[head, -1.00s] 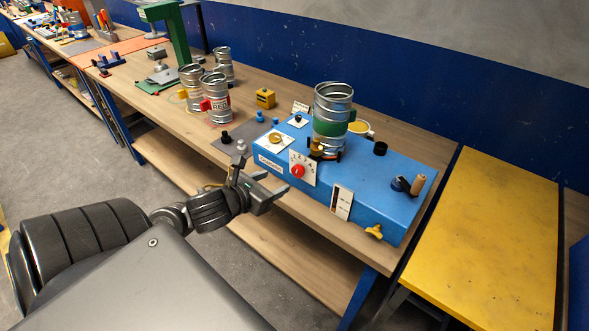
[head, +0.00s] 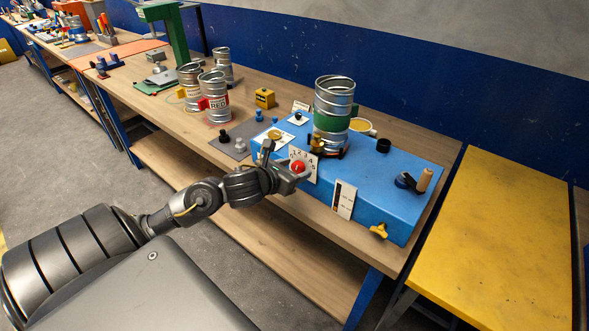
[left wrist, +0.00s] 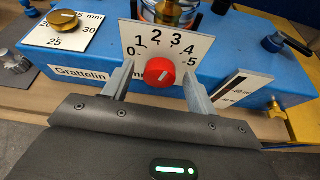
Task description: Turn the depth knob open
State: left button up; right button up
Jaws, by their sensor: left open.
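A red knob (head: 298,167) sits on a white dial plate (left wrist: 190,45) numbered 0 to 5, on the front of the blue machine (head: 370,185). In the left wrist view the red knob (left wrist: 159,72) shows a small pale mark on its face. My left gripper (head: 287,160) is open in front of the plate. In the left wrist view its fingers (left wrist: 159,74) stand on either side of the knob, with gaps visible. Whether the fingertips reach past the knob's face is hard to tell. My right gripper is not in view.
A brass knob (left wrist: 63,18) on a millimetre plate is left of the dial. A ribbed metal duct (head: 333,105) with a green band stands on the machine. A crank handle (head: 423,180) and yellow wing knob (head: 379,231) are at the right. More ducts (head: 214,98) stand behind left.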

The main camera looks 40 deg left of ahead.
pick_arm(q)
jog(key=shift+w+f, duration=0.15)
jog(key=shift+w, duration=0.1)
jog(key=c, duration=1)
